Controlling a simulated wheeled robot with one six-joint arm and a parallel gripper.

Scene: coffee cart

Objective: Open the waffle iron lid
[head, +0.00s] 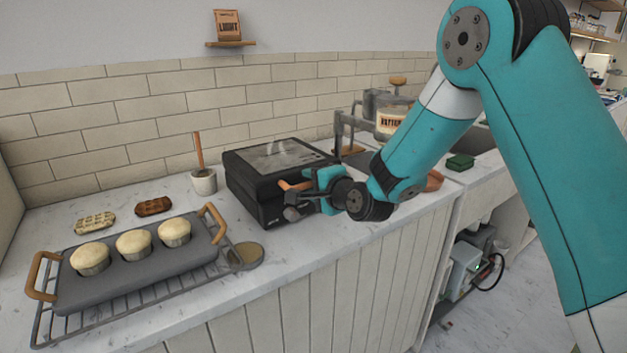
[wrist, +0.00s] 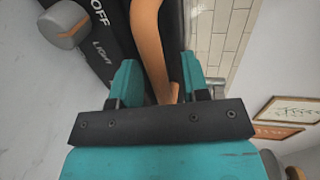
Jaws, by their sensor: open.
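The waffle iron (head: 250,193) is a black box on the counter with a dark, glossy top. Its lid (head: 278,156) looks closed. An orange-brown handle (head: 292,186) sticks out at its front. My gripper (head: 311,185) is at the handle, in front of the iron's right part. In the wrist view the handle (wrist: 148,42) runs between the two teal fingers of my gripper (wrist: 158,72), which are apart. I cannot tell whether either finger touches it. A grey knob with an orange mark (wrist: 64,22) and the word OFF show on the iron's front.
A muffin tin (head: 140,273) with three muffins sits on a wire rack at left, with waffles behind it. A small white pot (head: 203,182) holding a wooden-handled tool stands left of the iron. A round lid-like dish (head: 246,254) lies near the front edge. A sink is at right.

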